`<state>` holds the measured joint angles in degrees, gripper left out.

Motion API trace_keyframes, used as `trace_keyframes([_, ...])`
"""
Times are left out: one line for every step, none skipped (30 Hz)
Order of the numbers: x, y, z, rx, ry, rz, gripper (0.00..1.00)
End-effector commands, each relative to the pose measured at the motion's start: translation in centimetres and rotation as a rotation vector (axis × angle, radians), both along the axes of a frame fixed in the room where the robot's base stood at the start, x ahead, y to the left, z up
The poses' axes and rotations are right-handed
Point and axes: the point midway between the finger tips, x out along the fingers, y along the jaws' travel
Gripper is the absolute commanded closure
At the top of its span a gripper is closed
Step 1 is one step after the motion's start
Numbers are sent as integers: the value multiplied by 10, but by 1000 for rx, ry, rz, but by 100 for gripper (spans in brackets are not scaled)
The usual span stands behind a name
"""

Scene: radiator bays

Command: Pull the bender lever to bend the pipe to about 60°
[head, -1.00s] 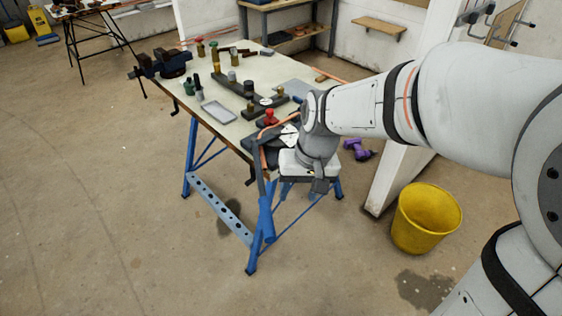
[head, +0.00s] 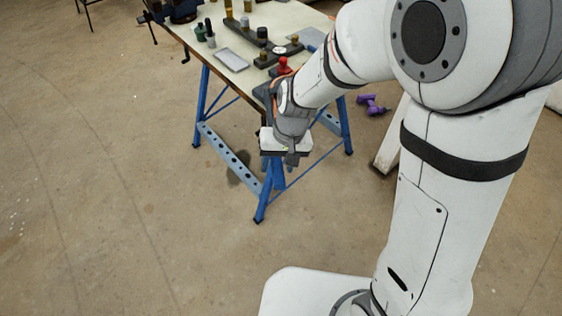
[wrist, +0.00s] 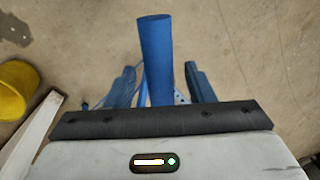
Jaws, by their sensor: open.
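The blue grip of the bender lever (wrist: 156,50) stands out in the middle of the wrist view. It lies between the two spread fingers of my gripper (wrist: 160,72), with a gap on each side. My gripper is open and not closed on the grip. In the head view my gripper (head: 291,160) is at the near end of the workbench, and a blue part, likely the lever grip (head: 278,174), shows just below it. The bender (head: 262,92) is mostly hidden behind my wrist. The pipe and its bend angle cannot be made out.
The workbench (head: 285,19) with blue legs carries a grey tray (head: 231,59), a red-topped item (head: 283,66) and several fittings. A purple tool (head: 372,104) lies on the floor to the right. A yellow bucket (wrist: 15,88) shows at left in the wrist view. Floor at front left is clear.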

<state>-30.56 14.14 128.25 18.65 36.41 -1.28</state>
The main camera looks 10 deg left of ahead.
Motion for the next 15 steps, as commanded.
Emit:
trace_keyframes([0,0,0,0,0,0,51])
trace_keyframes([0,0,0,0,0,0,51])
trace_keyframes([0,0,0,0,0,0,51])
trace_keyframes([0,0,0,0,0,0,51])
trace_keyframes([0,0,0,0,0,0,52])
trace_keyframes([0,0,0,0,0,0,56])
trace_keyframes([0,0,0,0,0,0,58])
trace_keyframes([0,0,0,0,0,0,60])
trace_keyframes([0,0,0,0,0,0,64])
trace_keyframes([0,0,0,0,0,0,66])
trace_keyframes([0,0,0,0,0,0,69])
trace_keyframes([0,0,0,0,0,0,72])
trace_keyframes([0,-1,0,0,-1,0,74])
trace_keyframes([0,-1,0,0,-1,0,77])
trace_keyframes([0,-1,0,0,-1,0,80])
